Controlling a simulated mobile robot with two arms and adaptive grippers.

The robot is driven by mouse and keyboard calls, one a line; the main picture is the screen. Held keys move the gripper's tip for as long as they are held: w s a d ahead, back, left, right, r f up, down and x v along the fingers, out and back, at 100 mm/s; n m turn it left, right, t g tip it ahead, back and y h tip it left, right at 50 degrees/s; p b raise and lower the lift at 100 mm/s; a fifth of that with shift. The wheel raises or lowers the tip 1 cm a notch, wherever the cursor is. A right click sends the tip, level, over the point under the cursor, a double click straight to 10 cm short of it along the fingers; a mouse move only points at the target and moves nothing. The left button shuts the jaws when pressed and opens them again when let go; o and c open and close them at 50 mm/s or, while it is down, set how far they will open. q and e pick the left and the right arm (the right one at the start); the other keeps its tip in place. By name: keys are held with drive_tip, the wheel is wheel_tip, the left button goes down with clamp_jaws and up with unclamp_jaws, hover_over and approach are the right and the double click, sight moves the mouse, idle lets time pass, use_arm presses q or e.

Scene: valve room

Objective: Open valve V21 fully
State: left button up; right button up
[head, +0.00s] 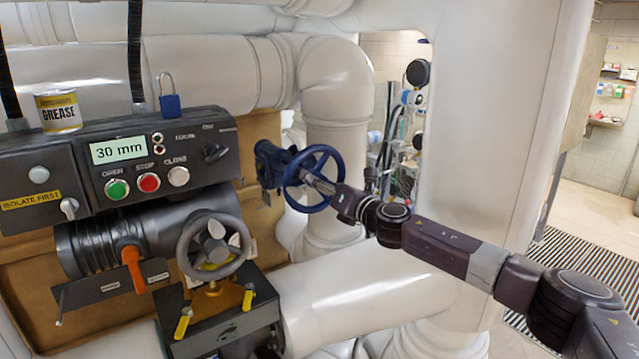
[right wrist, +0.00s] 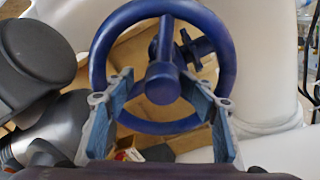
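A blue handwheel (head: 315,151) on a blue valve body stands right of the control panel in the head view. It fills the upper middle of the right wrist view (right wrist: 97,55), with its hub in the centre. My right gripper (head: 324,186) is at this wheel. In the right wrist view the gripper (right wrist: 158,92) is open, its fingers apart on either side of the hub. I cannot tell whether they touch the wheel. A grey handwheel (head: 247,240) sits below the panel, on an actuator. I can read no V21 tag. My left gripper is not in view.
The control panel (head: 215,165) has a display (head: 117,149) reading "30 mm" and green, red and white buttons. A grease tin (head: 59,112) and a blue padlock (head: 171,104) are on top. An orange lever (head: 133,269) hangs below. Thick white pipes surround the wheels.

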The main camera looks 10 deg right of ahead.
drive_tip(key=shift+f, duration=0.3)
drive_tip(key=shift+s, duration=0.15)
drive_tip(key=shift+s+d, duration=0.1)
drive_tip(key=shift+s, duration=0.15)
drive_tip(key=v, duration=0.5)
drive_tip(key=shift+s+d+r, duration=0.15)
drive_tip(key=shift+s+d, duration=0.1)
drive_tip(key=shift+s, duration=0.05)
